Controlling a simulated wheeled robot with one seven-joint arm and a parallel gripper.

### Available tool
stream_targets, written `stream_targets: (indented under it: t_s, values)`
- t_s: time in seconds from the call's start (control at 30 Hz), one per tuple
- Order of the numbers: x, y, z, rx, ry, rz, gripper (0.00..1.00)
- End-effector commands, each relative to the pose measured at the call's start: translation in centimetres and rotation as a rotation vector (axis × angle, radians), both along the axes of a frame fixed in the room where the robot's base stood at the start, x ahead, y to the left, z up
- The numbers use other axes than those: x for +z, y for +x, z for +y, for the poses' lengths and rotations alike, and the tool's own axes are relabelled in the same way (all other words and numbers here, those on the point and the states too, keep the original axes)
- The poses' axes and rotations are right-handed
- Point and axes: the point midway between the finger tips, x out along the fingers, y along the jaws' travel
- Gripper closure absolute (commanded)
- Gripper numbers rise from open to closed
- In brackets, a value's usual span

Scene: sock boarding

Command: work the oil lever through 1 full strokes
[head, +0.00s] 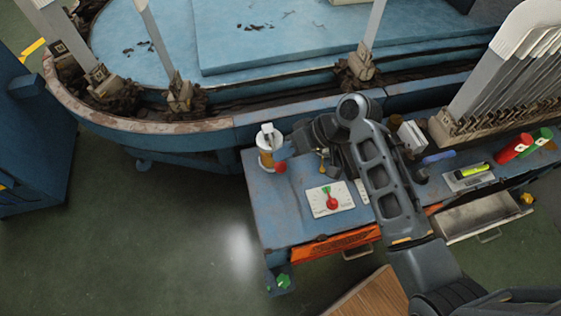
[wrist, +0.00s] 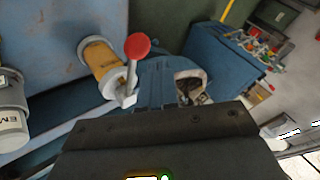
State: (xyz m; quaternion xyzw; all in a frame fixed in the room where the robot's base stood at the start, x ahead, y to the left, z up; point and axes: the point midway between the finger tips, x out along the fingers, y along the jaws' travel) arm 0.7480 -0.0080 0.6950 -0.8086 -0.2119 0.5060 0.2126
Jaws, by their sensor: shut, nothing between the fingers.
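The oil lever is a short pale rod with a red knob (head: 281,167), on an oiler with a yellow body and white top (head: 267,142) at the bench's left end. In the wrist view, the red knob (wrist: 137,46) stands on its rod beside the yellow oiler body (wrist: 101,60). My gripper (head: 298,140) is just right of the oiler in the head view, apart from the knob as far as I can see. It is shut and empty. Its dark body (wrist: 160,143) fills the bottom of the wrist view; its fingertips are hard to make out.
A white plate (head: 318,207) with a red-knobbed pointer lies on the blue bench (head: 279,226). Red (head: 514,148) and green bottles lie at the right end. The large blue machine table (head: 210,130) borders the bench behind. Open floor (head: 160,240) lies left.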

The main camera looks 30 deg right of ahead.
Motion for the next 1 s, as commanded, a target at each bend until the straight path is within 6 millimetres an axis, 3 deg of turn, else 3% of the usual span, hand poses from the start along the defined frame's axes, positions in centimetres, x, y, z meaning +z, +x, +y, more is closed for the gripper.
stream_targets:
  t_s: [0.17, 0.7, 1.0]
  values:
    - [0.5, 0.0, 0.0, 0.0, 0.0, 0.0, 1.0]
    - [5.0, 0.6, -0.2, 0.0, 0.0, 0.0, 1.0]
    - [4.9, 0.6, -0.2, 0.0, 0.0, 0.0, 1.0]
